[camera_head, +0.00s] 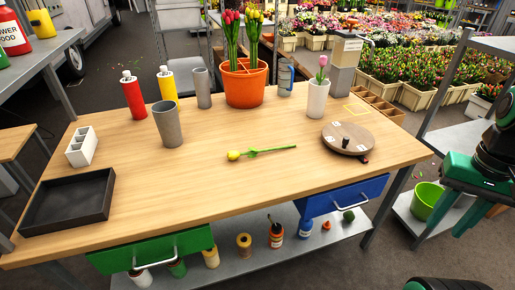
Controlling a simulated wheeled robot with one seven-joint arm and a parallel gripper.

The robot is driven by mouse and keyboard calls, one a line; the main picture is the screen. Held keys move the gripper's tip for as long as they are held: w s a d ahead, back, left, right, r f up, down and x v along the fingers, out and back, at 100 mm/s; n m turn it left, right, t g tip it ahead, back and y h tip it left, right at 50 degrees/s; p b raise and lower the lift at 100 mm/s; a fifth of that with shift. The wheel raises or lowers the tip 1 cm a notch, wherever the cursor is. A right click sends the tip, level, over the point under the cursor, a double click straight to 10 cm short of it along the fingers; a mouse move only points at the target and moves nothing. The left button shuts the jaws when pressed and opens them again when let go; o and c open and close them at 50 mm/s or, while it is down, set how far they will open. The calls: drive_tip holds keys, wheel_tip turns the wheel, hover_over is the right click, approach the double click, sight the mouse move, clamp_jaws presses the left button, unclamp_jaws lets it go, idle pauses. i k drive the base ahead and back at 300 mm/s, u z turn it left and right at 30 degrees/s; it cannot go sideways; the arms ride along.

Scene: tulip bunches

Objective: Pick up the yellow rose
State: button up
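A single yellow flower (236,155) lies on the wooden table near its middle, bloom to the left and green stem to the right. Its bloom looks more like a tulip than a rose. More yellow tulips (253,18) stand beside red ones in an orange pot (245,84) at the back of the table. My gripper (444,220) is at the right edge of the view, beyond the table's right end and well away from the lying flower. Its green fingers point down, spread apart, with nothing visible between them. Part of it is cut off by the frame.
A grey cup (168,125), red and yellow bottles, a white vase (317,100) with a pink tulip, a round turntable (349,138) and a black tray (62,205) stand around the table. The wood around the lying flower is clear. Shelving stands at right.

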sight(233, 154)
drive_tip(key=i, duration=0.85)
